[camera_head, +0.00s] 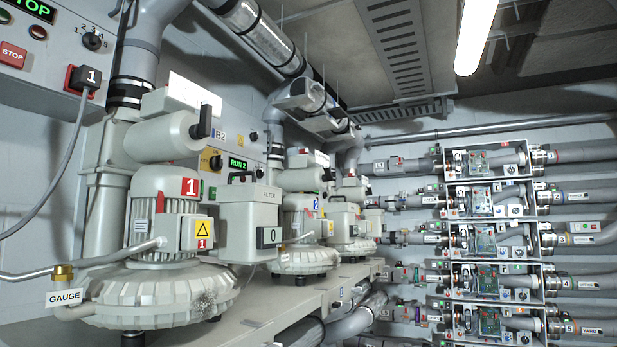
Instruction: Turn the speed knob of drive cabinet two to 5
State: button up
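The drive cabinet two front (228,145) is a grey panel on the wall behind the first blower. Its green display reading RUN 2 (238,163) is lit. A yellow switch with a dark handle (210,160) is left of the display. Small dark controls sit below and right of the display, too small to tell which is the speed knob or where it points. The first blower's pale housing and the filter box hide part of the cabinet. My gripper is not in view.
Blower 1 (166,225) stands in front on a bench, with filter box (250,218) beside it. Another cabinet at top left has a numbered knob (92,41), a red STOP button (13,55) and a plug with cable (84,80). A pipe rack (490,187) stands right.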

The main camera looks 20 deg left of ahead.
aim_at(260, 174)
jog(key=z, duration=0.35)
jog(key=i, duration=1.45)
jog(key=u, duration=0.35)
jog(key=i, duration=0.85)
jog(key=u, duration=0.7)
